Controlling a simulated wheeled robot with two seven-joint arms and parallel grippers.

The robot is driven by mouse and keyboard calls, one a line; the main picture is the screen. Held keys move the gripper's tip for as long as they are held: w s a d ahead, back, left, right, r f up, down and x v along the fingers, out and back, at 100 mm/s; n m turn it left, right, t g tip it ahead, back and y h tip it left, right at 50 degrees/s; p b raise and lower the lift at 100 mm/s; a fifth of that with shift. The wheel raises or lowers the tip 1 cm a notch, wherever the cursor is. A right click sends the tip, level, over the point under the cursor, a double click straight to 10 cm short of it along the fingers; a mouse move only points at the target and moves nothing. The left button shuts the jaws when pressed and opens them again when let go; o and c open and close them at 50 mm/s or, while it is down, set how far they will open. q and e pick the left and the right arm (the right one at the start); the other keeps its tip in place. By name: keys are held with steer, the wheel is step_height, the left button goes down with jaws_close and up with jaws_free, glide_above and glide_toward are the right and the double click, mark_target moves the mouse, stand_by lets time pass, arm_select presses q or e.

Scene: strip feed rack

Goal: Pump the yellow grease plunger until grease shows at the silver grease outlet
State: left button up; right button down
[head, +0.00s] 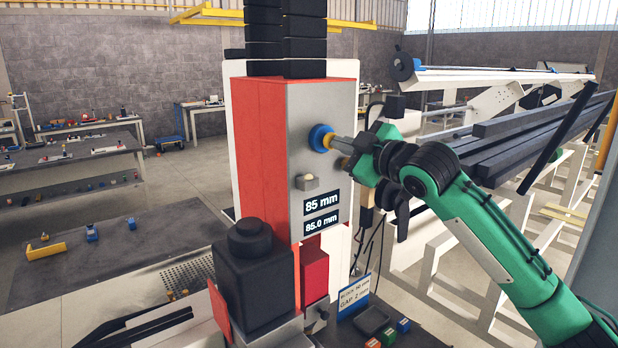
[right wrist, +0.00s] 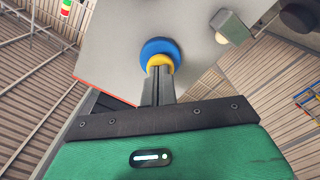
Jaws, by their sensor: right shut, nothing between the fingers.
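The yellow grease plunger (head: 327,140) sits in a blue round collar (head: 317,134) on the grey face of the red machine. Both also show in the right wrist view, the plunger (right wrist: 160,62) below the collar (right wrist: 157,46). My right gripper (head: 335,143) is shut and empty, its fingertips at the plunger and pointing at it. The fingertips hide part of the plunger, and I cannot tell how deep it is pressed. Below it, a small silver block (head: 298,184) looks like the grease outlet. A pale cream blob (head: 312,183) shows on it. My left gripper is out of view.
Below the outlet are displays reading 85 mm (head: 321,202) and 85.0 mm (head: 321,222). A black block (head: 255,280) stands at the machine's lower front. Dark bars (head: 540,125) on a white rack lie behind my right arm. Workbenches stand at the left.

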steer(key=v, duration=0.4)
stand_by(0.4)
stand_by(0.8)
